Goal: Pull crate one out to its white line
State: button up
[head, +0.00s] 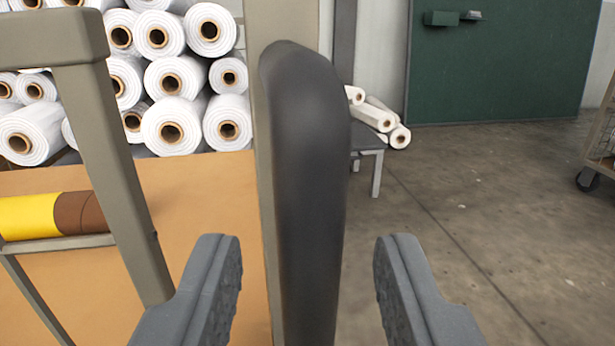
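My gripper (311,250) is open, one finger on each side of a dark grey, rounded upright bar (308,150). The bar stands between the fingers in the picture, and gaps show on both sides. I cannot tell how far ahead of the fingertips it is. It runs along a beige upright post (282,20), and its lower end is out of the frame. I cannot tell whether this bar and post belong to crate one. No white line shows.
White rolls (172,125) are stacked behind. A green door (500,60) and a wheeled cart (597,150) are at right. The grey floor (470,200) between is clear.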

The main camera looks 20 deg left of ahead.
jog(key=shift+x, duration=1.35)
jog(key=shift+f, duration=0.1)
